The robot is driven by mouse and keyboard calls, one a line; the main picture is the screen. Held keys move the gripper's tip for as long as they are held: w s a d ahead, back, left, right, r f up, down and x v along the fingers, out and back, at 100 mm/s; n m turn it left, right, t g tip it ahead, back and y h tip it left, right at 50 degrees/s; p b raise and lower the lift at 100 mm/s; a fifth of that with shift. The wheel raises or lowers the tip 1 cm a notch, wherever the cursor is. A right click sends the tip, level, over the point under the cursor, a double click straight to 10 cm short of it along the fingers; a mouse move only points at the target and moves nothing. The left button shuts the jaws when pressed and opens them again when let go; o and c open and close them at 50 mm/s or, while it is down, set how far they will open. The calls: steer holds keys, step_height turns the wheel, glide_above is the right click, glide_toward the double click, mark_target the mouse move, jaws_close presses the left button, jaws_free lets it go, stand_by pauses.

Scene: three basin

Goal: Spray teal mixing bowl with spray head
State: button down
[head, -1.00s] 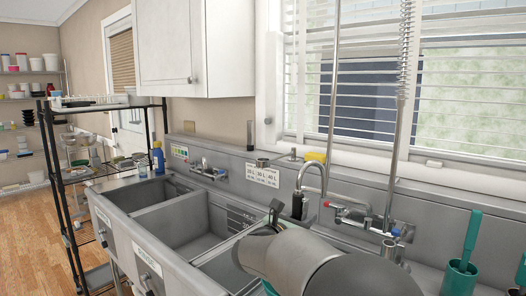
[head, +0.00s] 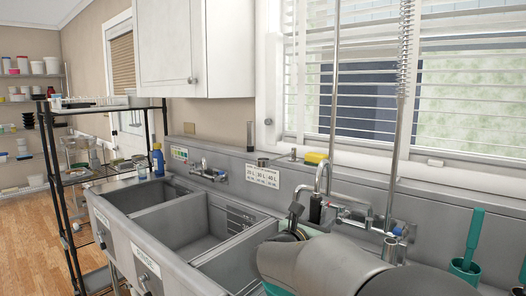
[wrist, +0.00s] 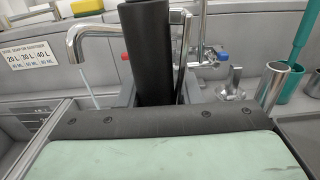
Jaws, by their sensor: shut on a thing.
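The spray head (wrist: 148,55) is a black upright cylinder in the middle of the wrist view, with a metal lever beside it. In the head view it is a small dark shape (head: 316,208) below the curved faucet spout. My gripper (head: 303,212) is shut on it, partly hidden behind my own arm; its fingertips are not clear in the wrist view. I cannot clearly make out the teal mixing bowl. A pale green surface fills the bottom of the wrist view, but I cannot tell it is the bowl.
The three-basin steel sink (head: 139,217) runs along the wall, its right part hidden by my arm. The curved faucet (wrist: 93,40) is close left of the spray head. A teal brush in a holder (head: 466,265) stands at right. A black wire rack (head: 62,185) stands left.

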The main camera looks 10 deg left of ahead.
stand_by(0.4)
steer(key=w+a+p, duration=0.1)
steer(key=w+p, duration=0.1)
steer(key=w, duration=0.5)
steer(key=shift+a+p, duration=0.15)
steer(key=shift+p, duration=0.15)
steer(key=shift+s+r, duration=0.1)
stand_by(1.0)
